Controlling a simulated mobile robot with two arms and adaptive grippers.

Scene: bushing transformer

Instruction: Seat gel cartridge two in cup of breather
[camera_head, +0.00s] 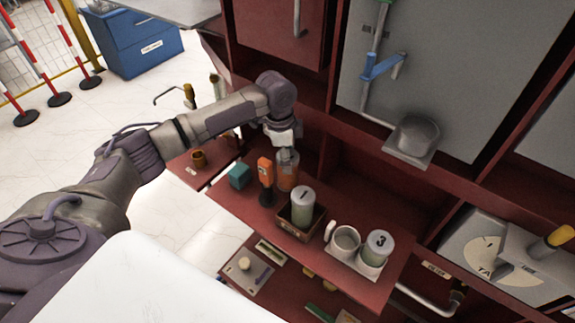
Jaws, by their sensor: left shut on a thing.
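My left gripper (284,140) reaches down over the red shelf and is shut on the top of a clear cylinder with orange-brown contents (287,175). No number shows on this cylinder, so I cannot tell if it is cartridge two. The cylinder is upright; I cannot tell whether its base touches the shelf. A cartridge marked 1 (303,206) stands in a brown box (291,229). A cartridge marked 3 (375,250) stands on a white tray (357,266) beside an open white cup (345,241). A grey cup (416,136) sits on a wall bracket. My right gripper is out of view.
An orange tool with a dark base (265,180) stands close left of the held cylinder, with a teal block (239,176) farther left. The red cabinet (345,185) rises behind. A grey pipe (366,105) runs down to the bracketed cup.

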